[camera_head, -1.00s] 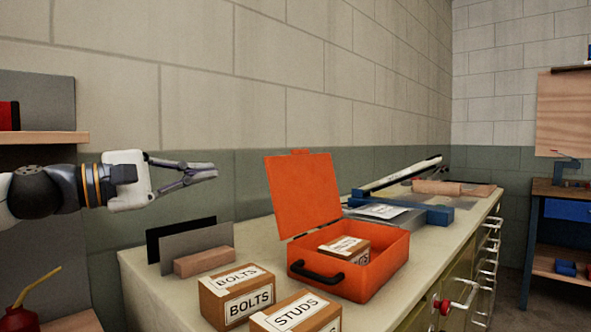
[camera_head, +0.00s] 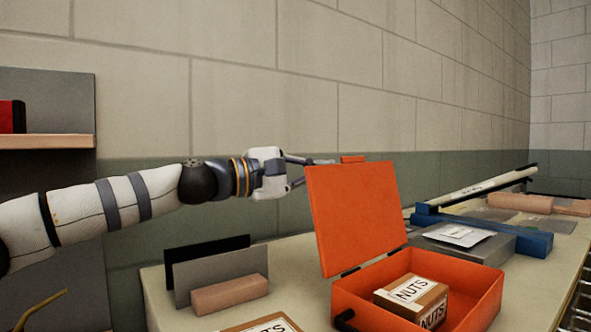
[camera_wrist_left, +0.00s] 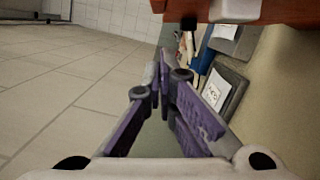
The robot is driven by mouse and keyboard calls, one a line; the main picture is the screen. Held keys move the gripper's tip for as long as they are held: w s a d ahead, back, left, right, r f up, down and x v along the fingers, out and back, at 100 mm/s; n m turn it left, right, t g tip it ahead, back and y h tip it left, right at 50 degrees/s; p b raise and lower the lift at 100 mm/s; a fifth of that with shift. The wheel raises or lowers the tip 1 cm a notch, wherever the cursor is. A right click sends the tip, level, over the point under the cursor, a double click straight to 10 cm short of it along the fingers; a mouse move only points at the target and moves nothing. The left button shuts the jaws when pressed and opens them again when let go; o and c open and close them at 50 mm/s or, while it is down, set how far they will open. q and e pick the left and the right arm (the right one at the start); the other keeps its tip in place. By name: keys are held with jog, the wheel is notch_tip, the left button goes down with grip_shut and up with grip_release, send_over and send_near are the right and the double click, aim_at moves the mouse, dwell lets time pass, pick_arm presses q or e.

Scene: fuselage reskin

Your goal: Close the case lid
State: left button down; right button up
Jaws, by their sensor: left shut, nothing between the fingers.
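The orange case (camera_head: 473,290) stands on the bench with its lid (camera_head: 355,215) raised upright at the left side. A box labelled NUTS (camera_head: 412,298) sits inside it. My left gripper (camera_head: 318,161) reaches in from the left, its fingertips partly hidden behind the lid's upper left edge. I cannot tell from the head view whether it touches the lid. In the left wrist view the gripper's fingers (camera_wrist_left: 163,72) are closed together with nothing between them, and an orange edge (camera_wrist_left: 280,12) shows at the top. My right gripper is not in view.
A wooden block (camera_head: 230,294) with upright dark and grey plates stands left of the case. Another box (camera_head: 268,324) is at the bottom edge. A blue-framed tool (camera_head: 530,243) and wooden roller lie behind the case on the right. A shelf (camera_head: 45,141) is at far left.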

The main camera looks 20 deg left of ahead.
pick_arm(q)
jog(key=shift+s+d+r, duration=0.3)
jog(key=shift+s+d, duration=0.05)
jog(key=shift+d, duration=0.2)
jog(key=shift+s+d+r, duration=0.25)
jog(key=shift+s+d, duration=0.1)
jog(key=shift+d, duration=0.15)
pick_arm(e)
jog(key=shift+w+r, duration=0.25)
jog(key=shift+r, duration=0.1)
